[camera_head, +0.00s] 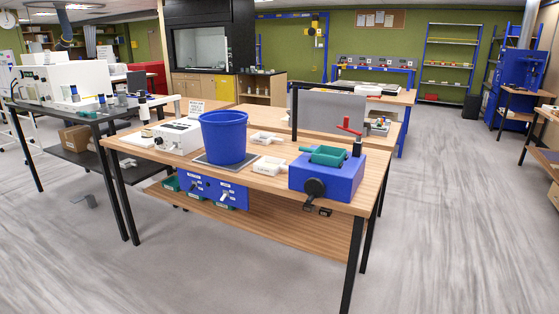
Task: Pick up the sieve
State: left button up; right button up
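I cannot clearly make out a sieve in the head view. The wooden workbench (275,184) in the middle carries a large blue bucket (223,137) on a flat grey plate (203,160). At its right end stands a blue box-shaped machine (335,182) with a black round knob, a red handle and a green tray (325,156) on top. Small white trays (270,166) lie between bucket and machine. A white device (178,136) stands left of the bucket. Neither of my grippers is in view.
A black-legged table (90,116) with a white machine and small bottles stands at the left. A grey upright panel (330,112) rises behind the workbench. Blue shelving (452,62) stands at the back. The grey floor (455,200) in front and to the right is open.

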aim_at(270, 166)
jog(key=i+u, duration=0.1)
jog(key=i, duration=0.6)
jog(key=i+l, duration=0.15)
jog(key=i, duration=0.5)
jog(key=i+l+u, duration=0.15)
jog(key=i, duration=0.55)
